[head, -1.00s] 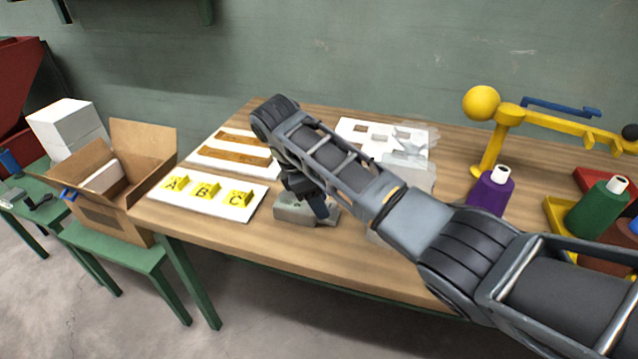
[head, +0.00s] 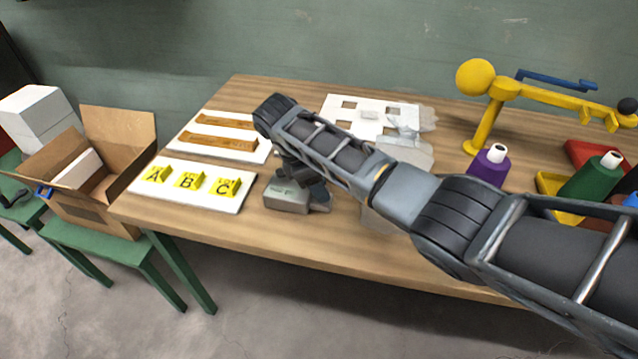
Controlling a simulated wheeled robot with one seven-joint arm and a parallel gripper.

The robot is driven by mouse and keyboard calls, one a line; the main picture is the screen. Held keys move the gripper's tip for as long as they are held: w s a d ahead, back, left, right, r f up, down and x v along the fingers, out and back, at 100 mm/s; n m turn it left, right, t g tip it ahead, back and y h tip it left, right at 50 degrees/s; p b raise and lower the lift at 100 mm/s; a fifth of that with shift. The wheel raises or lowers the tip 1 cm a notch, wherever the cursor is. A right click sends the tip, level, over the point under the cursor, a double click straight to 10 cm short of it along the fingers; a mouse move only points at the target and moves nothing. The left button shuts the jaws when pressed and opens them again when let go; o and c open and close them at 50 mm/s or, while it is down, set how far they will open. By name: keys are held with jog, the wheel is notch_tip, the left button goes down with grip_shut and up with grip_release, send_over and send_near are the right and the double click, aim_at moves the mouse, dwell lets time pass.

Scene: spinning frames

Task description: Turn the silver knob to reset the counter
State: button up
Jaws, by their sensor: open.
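The counter appears to be the small grey box (head: 286,199) near the front edge of the table, right of the lettered board. My gripper (head: 318,196) points down at the right side of this box, at the end of my arm, which reaches in from the right. The silver knob cannot be made out; the gripper and arm cover that side of the box. The fingertips are small and partly hidden, and I cannot tell whether they touch the box. No held object shows.
A white board (head: 205,205) with yellow A, B, C blocks lies left of the box. Behind are a board with brown strips (head: 187,145) and a white board with square holes (head: 333,106). A purple cone (head: 487,172) and yellow stand (head: 482,132) are right. An open carton (head: 118,130) stands left.

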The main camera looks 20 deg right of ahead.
jog(key=shift+f, duration=0.1)
jog(key=c, duration=0.8)
jog(key=shift+o, duration=0.2)
jog(key=shift+m, duration=0.3)
jog(key=m+g, duration=0.1)
jog(key=m, duration=0.1)
jog(key=m+y+b, duration=0.1)
jog(key=m, duration=0.1)
jog(key=shift+w+m+g, duration=0.2)
jog(key=shift+m+g, duration=0.1)
jog(key=shift+g, duration=0.1)
jog(key=m, duration=0.1)
jog(key=m+y+b, duration=0.1)
jog(key=m, duration=0.1)
jog(key=m+g+b, duration=0.1)
jog(key=m, duration=0.1)
jog(key=shift+w+d+y, duration=0.15)
jog(key=shift+d+y, duration=0.1)
jog(key=shift+y, duration=0.05)
jog(key=shift+m, duration=0.4)
jog(key=o, duration=0.8)
jog(key=shift+c, duration=0.2)
